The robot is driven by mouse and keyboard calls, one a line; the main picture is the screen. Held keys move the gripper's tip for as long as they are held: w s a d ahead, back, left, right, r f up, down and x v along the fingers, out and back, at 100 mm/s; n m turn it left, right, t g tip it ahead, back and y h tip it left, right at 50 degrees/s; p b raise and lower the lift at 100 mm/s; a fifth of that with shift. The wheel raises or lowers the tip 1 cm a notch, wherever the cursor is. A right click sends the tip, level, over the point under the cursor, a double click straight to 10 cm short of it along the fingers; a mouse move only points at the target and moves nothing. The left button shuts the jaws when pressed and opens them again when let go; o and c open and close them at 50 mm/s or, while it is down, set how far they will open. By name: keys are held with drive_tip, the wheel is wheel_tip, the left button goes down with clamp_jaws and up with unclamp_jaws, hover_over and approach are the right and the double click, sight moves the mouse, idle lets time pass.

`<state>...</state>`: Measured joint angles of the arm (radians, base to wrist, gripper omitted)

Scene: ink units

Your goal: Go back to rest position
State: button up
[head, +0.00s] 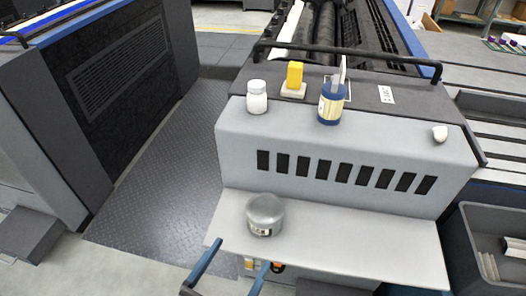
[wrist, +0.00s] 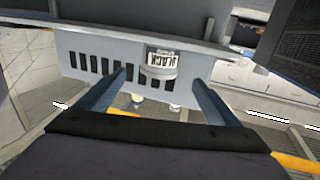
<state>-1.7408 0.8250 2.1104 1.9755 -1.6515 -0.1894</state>
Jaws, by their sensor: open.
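My gripper (head: 242,254) is open and empty at the bottom of the head view, in front of the lower shelf of the grey machine. Its two blue fingers stand apart in the wrist view (wrist: 160,78). A grey ink can (head: 265,217) with a domed lid stands upright on that shelf, beyond the fingertips and apart from them. In the wrist view a can with a label reading BLACK (wrist: 161,62) shows between and beyond the fingertips.
On the machine's top (head: 345,165) stand a white jar (head: 257,98), a yellow block on a white base (head: 294,80), a blue-and-cream container (head: 330,105) and a small white object (head: 440,133). A grey bin (head: 480,215) is at right. The tread-plate floor (head: 160,180) at left is clear.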

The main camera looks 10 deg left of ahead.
drive_tip(key=w+d+r+m+g+h+p, duration=0.1)
drive_tip(key=w+d+r+m+g+p, duration=0.35)
drive_tip(key=r+p, duration=0.8)
drive_tip(key=w+d+r+m+g+h+p, duration=0.15)
drive_tip(key=w+d+r+g+p, duration=0.55)
drive_tip(key=p, duration=0.8)
drive_tip(key=w+y, duration=0.2)
drive_tip(key=w, duration=0.1)
drive_tip(key=w+d+r+t+y, duration=0.1)
drive_tip(key=w+y, duration=0.1)
drive_tip(key=w+r+t+y+b, duration=0.1)
drive_tip(key=w+y, duration=0.1)
drive_tip(key=w, duration=0.1)
drive_tip(key=shift+w+d+n, duration=0.15)
drive_tip(key=shift+w+n, duration=0.2)
drive_tip(key=shift+n, duration=0.05)
drive_tip(key=s+d+f+n+g+b, duration=0.4)
drive_tip(key=s+d+f+b, duration=0.1)
drive_tip(key=s+d+b, duration=0.1)
drive_tip(key=s+d+f+n+g+b, duration=0.4)
drive_tip(key=s+d, duration=0.4)
drive_tip(key=s, duration=0.3)
drive_tip(key=shift+d+f+y+b, duration=0.3)
drive_tip(key=shift+f+y+b, duration=0.15)
drive_tip(key=shift+f+b, duration=0.45)
